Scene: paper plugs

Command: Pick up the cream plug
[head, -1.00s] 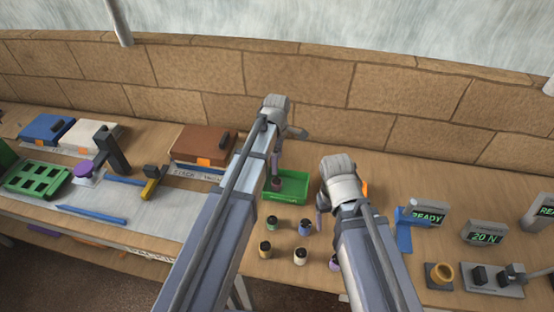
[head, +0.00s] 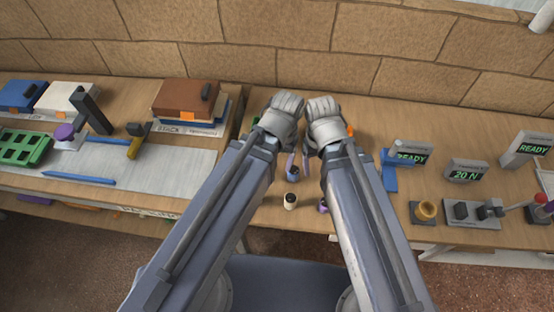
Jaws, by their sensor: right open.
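The cream plug (head: 290,201), with a dark top, stands upright on the table between my two forearms. My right gripper (head: 307,164) is open above the table, beyond the cream plug and apart from it; only a thin purple finger shows clearly. My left gripper (head: 290,162) is close beside it on the left, also beyond the cream plug. Its jaws are mostly hidden, so I cannot tell whether they are open.
A blue plug (head: 292,174) stands just behind the cream one, near the fingers. A purple plug (head: 323,207) is partly hidden by my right forearm. A blue stand (head: 389,172), a READY display (head: 412,152) and a 20 N display (head: 466,171) stand to the right.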

